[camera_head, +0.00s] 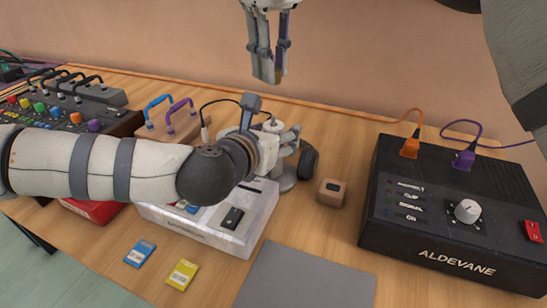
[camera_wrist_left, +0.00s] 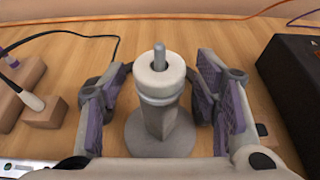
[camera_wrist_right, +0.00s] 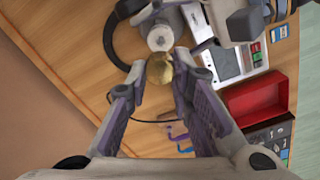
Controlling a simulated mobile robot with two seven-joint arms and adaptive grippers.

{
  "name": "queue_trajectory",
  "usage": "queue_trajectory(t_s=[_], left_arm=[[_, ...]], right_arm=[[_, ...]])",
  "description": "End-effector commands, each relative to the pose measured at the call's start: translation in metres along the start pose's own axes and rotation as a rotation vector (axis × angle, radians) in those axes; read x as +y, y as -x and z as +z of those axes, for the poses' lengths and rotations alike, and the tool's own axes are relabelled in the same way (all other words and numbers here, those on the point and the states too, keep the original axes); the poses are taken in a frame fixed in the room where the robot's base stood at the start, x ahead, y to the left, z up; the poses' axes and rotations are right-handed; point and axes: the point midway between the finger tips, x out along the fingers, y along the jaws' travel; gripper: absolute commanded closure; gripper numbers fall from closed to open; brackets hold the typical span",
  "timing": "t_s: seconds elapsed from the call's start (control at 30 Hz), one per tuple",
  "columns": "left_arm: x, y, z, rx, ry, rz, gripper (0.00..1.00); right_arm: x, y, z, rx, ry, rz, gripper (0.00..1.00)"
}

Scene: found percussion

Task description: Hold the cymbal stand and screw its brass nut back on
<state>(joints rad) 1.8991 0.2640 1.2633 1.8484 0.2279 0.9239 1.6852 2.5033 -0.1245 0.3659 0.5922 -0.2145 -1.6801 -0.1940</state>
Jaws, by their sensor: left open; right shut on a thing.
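The cymbal stand is a pale grey post (camera_wrist_left: 157,88) on a round base (camera_wrist_left: 165,138), upright, with a bare threaded rod (camera_wrist_left: 159,55) on top in the left wrist view. My left gripper (camera_wrist_left: 160,76) is open, with one finger on each side of the post and visible gaps between. In the head view my left arm and gripper hide most of the stand. My right gripper (camera_head: 271,78) points down above it and is shut on the brass nut (camera_wrist_right: 160,71). In the right wrist view the stand's top (camera_wrist_right: 160,38) shows just beyond the nut.
A black Aldevane box (camera_head: 440,215) stands at the right. A small wooden block (camera_head: 331,192) and dark headphones (camera_head: 309,160) lie near the stand. A white device (camera_head: 215,240) is under my left arm. A grey mat (camera_head: 305,278) at the front is bare.

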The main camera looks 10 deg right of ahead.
Motion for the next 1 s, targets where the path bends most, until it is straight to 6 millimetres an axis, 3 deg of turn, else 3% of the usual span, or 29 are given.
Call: queue_trajectory(t_s=[0.27,0.37,0.53,0.7,1.0], left_arm=[[0.000,-0.002,0.000,0.000,0.000,0.000,0.43],[0.000,-0.002,0.000,0.000,0.000,0.000,0.61],[0.000,-0.002,0.000,0.000,0.000,0.000,1.00],[0.000,-0.002,0.000,0.000,0.000,0.000,1.00],[0.000,-0.002,0.000,0.000,0.000,0.000,1.00]], right_arm=[[0.000,0.000,0.000,0.000,0.000,0.000,0.98],[0.000,0.000,0.000,0.000,0.000,0.000,0.98],[0.000,0.000,0.000,0.000,0.000,0.000,0.98],[0.000,-0.004,0.000,-0.002,0.000,0.001,0.98],[-0.001,-0.046,0.001,-0.002,0.001,0.013,0.98]])
